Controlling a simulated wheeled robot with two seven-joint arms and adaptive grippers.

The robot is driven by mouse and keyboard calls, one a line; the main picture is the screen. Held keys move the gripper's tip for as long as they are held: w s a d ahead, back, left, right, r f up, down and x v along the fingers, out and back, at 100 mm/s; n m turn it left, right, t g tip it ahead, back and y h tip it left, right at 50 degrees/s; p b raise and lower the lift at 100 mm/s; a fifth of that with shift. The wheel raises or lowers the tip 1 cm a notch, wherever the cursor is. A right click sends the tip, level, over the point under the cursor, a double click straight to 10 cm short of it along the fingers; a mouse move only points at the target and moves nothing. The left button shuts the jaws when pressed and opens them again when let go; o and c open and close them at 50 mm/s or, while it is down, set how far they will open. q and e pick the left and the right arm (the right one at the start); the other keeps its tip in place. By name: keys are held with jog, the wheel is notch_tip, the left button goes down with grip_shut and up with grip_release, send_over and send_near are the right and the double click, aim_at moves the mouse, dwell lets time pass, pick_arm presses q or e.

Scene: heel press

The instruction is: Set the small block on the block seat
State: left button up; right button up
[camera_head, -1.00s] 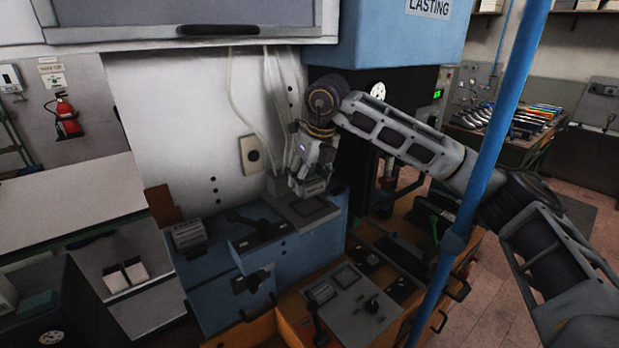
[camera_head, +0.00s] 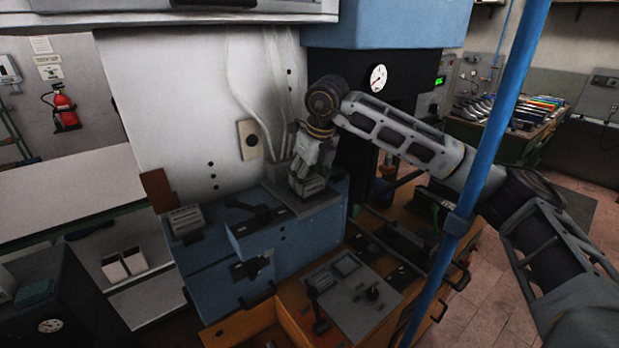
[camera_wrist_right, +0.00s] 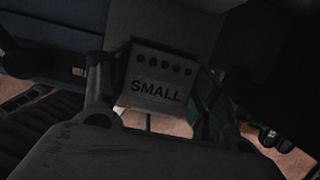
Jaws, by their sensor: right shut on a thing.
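My right gripper (camera_head: 304,178) is shut on the small block (camera_head: 312,187), a grey block with holes along its top edge. In the right wrist view the block (camera_wrist_right: 158,88) faces the camera between the fingers and reads "SMALL". In the head view the block is at the grey plate (camera_head: 274,192) on top of the blue unit, which looks like the block seat. The block hides much of the plate. I cannot tell whether the block touches it. My left gripper is not in view.
A second grey block (camera_head: 185,219) sits on the blue unit's left ledge. A control panel (camera_head: 352,290) with levers is in front. A blue post (camera_head: 480,165) crosses before my right arm.

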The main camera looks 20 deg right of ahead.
jog(key=shift+f+b, duration=0.3)
jog(key=shift+b, duration=0.1)
dwell(1.1)
jog(key=o, duration=1.4)
jog(key=shift+c, duration=0.2)
jog(key=v, duration=1.2)
